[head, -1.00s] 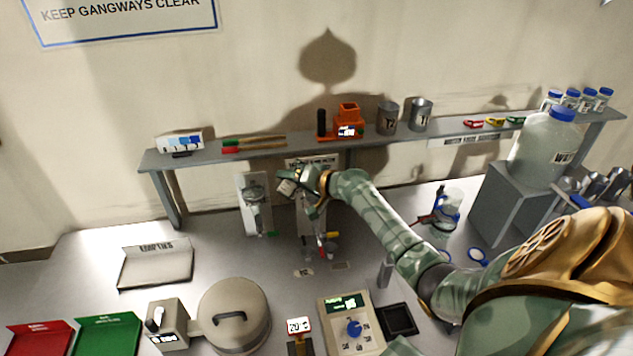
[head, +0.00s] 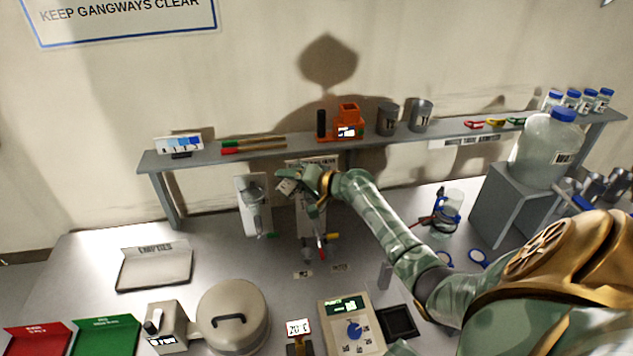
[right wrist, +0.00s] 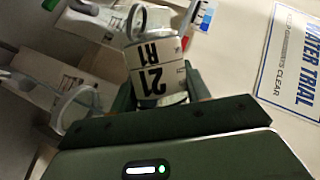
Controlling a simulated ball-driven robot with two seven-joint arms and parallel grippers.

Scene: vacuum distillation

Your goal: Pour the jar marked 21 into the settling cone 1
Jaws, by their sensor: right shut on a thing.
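The jar marked 21 (right wrist: 155,82) is clamped in my right gripper (right wrist: 160,105), its label upside down in the right wrist view. In the head view the small jar (head: 286,187) shows at the tip of my right gripper (head: 300,186), high in front of the bench shelf. A settling cone (head: 253,194) hangs on a white panel just left of the jar. A second panel (head: 308,226) stands below and behind the gripper, mostly hidden by it. I cannot read which cone is 1. A clear round rim (right wrist: 75,103) shows left of the jar in the right wrist view. My left gripper is not in view.
A grey shelf (head: 215,158) runs behind, bearing an orange device (head: 348,121) and metal cups (head: 420,115). A large bottle (head: 548,148) stands on a grey block at right. A lidded round pot (head: 232,318) and a keypad device (head: 350,325) stand in front.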

